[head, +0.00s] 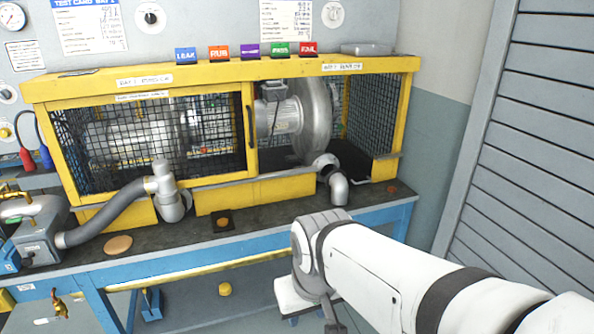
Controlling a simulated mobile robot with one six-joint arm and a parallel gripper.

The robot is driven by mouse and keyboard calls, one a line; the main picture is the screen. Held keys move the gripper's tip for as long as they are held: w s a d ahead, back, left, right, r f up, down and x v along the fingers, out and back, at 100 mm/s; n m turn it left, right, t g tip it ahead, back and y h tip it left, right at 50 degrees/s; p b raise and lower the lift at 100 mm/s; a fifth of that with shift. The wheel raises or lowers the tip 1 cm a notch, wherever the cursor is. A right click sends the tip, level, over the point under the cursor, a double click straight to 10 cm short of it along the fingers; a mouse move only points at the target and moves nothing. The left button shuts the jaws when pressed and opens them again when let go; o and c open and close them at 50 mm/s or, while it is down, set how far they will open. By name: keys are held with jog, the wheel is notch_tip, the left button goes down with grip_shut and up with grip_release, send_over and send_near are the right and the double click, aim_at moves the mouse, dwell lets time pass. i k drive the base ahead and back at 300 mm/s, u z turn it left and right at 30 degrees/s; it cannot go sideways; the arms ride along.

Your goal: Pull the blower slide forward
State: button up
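The blower (316,112) is a silver round housing with a motor on its left. It sits in the right bay of a yellow bench cage (220,72), behind the frame. A grey elbow pipe (338,188) sticks out at the front below it. A dark flat surface (378,168) shows to the right of the blower; I cannot tell whether it is part of the slide. No slide handle can be made out. My gripper (332,318) shows only in part, as a dark piece at the bottom edge below my white arm, apart from the bench. Its fingertips are not clear.
The left bay has a mesh panel (105,148) with a dark handle on its right frame. A grey hose (112,212) runs from a pump to a pipe fitting. Coloured tags (250,50) stand on top. A grey slatted shutter (530,150) is at right.

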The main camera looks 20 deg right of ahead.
aim_at(307, 113)
jog(key=u, duration=1.7)
jog(key=k, duration=1.25)
jog(key=z, duration=1.7)
jog(key=i, duration=1.2)
jog(key=z, duration=0.05)
